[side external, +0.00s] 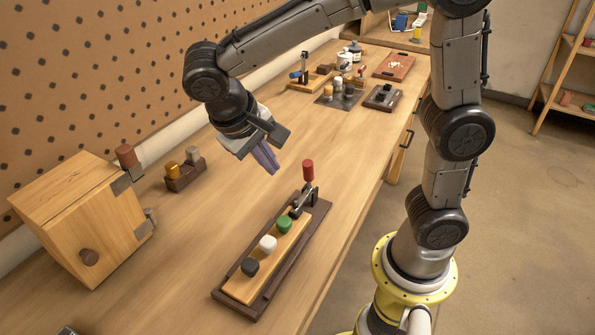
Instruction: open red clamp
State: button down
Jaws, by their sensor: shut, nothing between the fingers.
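The red clamp (308,172) is a toggle clamp with an upright red handle on a metal mechanism. It stands at the far end of a dark wooden base (243,307) on the workbench. A light wood strip (241,287) on that base carries a green knob (284,225), a white knob (268,244) and a black knob (250,266) in a row. My gripper (268,160) is shut and empty, with purple fingers pointing down and to the right. It is in the air to the left of the red handle and apart from it.
A wooden box (80,215) with brown knobs stands at the left by the pegboard. A small block with pegs (185,172) sits beside it. Several blocks, cups and a tray (394,67) lie further back. The bench between my gripper and the box is mostly clear.

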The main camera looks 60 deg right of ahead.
send_over(294, 206)
jog(key=a, duration=0.2)
jog(key=f, duration=0.5)
jog(key=w+f, duration=0.1)
jog(key=f, duration=0.2)
jog(key=shift+d+f, duration=0.2)
jog(key=shift+f, duration=0.1)
jog(key=shift+s+d+r, duration=0.15)
jog(key=shift+d+r, duration=0.05)
jog(key=shift+d, duration=0.4)
jog(key=shift+s+d+r, duration=0.1)
jog(key=shift+d+r, duration=0.1)
jog(key=shift+d, duration=0.35)
jog(key=shift+s+d+r, duration=0.15)
jog(key=shift+d, duration=0.55)
jog(key=shift+d, duration=0.1)
